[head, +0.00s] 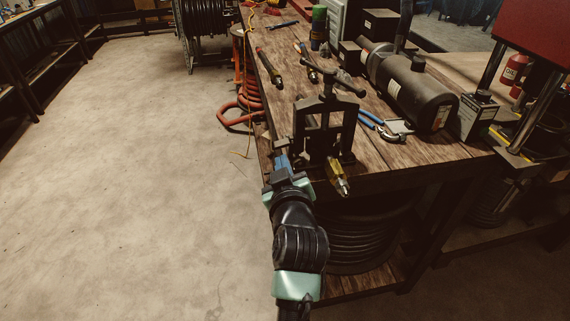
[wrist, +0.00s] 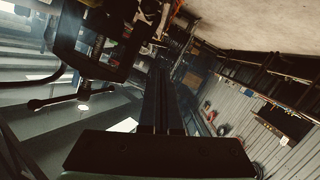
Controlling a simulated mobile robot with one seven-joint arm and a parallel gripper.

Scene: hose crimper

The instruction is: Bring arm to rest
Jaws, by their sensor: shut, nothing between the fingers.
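My arm reaches up from the bottom of the head view beside the front left corner of the wooden workbench (head: 377,170). My gripper (head: 278,147) is just left of the dark hose crimper (head: 299,125), which stands upright on the bench with a T-handle on top. In the wrist view my gripper (wrist: 163,75) has its two long dark fingers together with nothing between them. The crimper frame (wrist: 60,40) shows at the upper left of that view, apart from the fingers. Whether the gripper touches the crimper in the head view, I cannot tell.
A brass-coloured fitting (head: 339,180) sits at the bench's front edge. A black cylindrical machine (head: 415,95) and blue-handled pliers (head: 371,119) are to the right. Red coiled hose (head: 240,115) lies left of the bench. The concrete floor (head: 120,190) at left is clear.

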